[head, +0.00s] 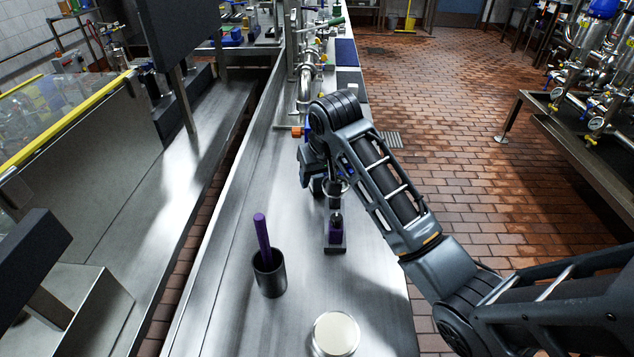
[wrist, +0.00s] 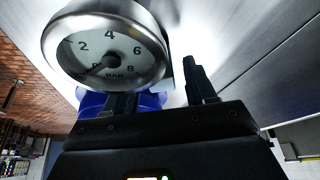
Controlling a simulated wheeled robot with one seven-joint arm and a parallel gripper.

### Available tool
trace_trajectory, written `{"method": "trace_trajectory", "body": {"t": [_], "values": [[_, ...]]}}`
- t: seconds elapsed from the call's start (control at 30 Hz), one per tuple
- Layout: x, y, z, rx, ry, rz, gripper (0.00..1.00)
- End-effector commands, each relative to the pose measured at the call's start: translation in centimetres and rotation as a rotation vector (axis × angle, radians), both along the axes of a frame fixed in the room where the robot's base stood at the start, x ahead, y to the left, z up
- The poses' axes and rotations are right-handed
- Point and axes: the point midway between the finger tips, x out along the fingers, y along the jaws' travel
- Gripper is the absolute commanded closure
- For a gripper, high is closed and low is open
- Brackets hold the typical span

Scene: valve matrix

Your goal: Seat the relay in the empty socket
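A small purple block (head: 336,232) stands on a dark square base on the steel bench in the head view. I cannot tell whether it is the relay. My gripper (head: 322,186) is just beyond it in the picture, partly hidden by my own arm. In the wrist view, the two dark fingers of my gripper (wrist: 158,84) are apart, with no object clearly held between them. A round pressure gauge (wrist: 108,46) is close to the left finger, with a blue part (wrist: 92,102) below it. No empty socket can be made out.
A dark cup (head: 269,275) holding a purple rod (head: 262,236) stands left of the block. A pale round disc (head: 336,333) lies at the near end of the bench. Steel pipework (head: 305,80) stands farther along the bench.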

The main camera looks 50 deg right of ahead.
Motion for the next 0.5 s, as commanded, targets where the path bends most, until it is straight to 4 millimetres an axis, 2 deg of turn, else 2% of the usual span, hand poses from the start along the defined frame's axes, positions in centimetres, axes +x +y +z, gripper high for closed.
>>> {"method": "trace_trajectory", "body": {"t": [0.07,0.5], "values": [[0.0,0.0,0.02,0.0,0.0,0.0,0.53],[0.0,0.0,0.04,0.0,-0.001,0.0,0.95]]}}
